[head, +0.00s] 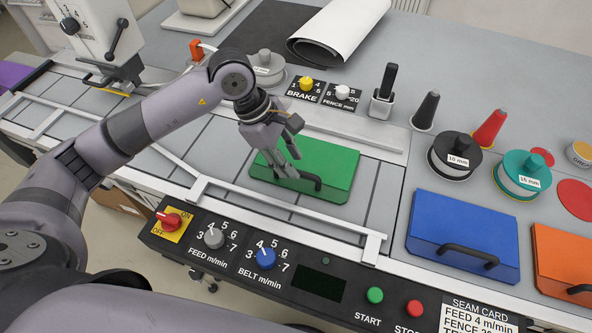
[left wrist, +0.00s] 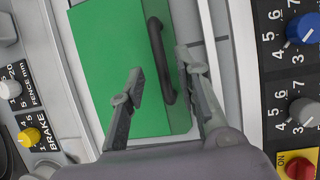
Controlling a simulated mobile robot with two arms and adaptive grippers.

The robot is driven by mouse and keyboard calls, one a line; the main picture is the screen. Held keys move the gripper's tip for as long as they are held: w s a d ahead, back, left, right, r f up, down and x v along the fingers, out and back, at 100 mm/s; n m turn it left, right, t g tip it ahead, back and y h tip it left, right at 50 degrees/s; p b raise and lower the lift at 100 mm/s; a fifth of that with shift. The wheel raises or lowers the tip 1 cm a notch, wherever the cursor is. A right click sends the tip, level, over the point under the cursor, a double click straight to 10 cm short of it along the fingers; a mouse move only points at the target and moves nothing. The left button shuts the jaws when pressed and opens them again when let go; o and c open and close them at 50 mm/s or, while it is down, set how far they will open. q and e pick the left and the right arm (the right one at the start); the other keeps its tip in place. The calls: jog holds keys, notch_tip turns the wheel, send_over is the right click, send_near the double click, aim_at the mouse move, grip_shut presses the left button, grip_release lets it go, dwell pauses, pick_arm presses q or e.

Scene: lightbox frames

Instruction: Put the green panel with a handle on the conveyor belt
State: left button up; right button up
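The green panel (head: 335,165) lies flat on the grey slatted conveyor belt (head: 222,146), near its right end. Its black handle (head: 312,180) is on the side nearer the front rail, partly hidden by my gripper in the head view. My left gripper (head: 292,162) is over the panel at the handle. In the left wrist view the green panel (left wrist: 105,60) fills the middle, and the two fingers of my left gripper (left wrist: 163,72) are apart, one on each side of the black handle (left wrist: 158,55). Contact with the handle cannot be told. My right gripper is not in view.
Blue (head: 462,235) and orange (head: 565,265) panels with handles lie to the right. Spools (head: 455,152) and cones (head: 427,108) stand behind them. A white front rail (head: 290,212) edges the belt above the control panel (head: 320,283). The belt left of the green panel is clear.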

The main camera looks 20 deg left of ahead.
pick_arm(q)
jog(key=b+v, duration=0.1)
jog(key=v, duration=0.6)
jog(key=shift+r+b, duration=0.35)
jog(key=shift+b, duration=0.05)
jog(key=shift+a, duration=0.15)
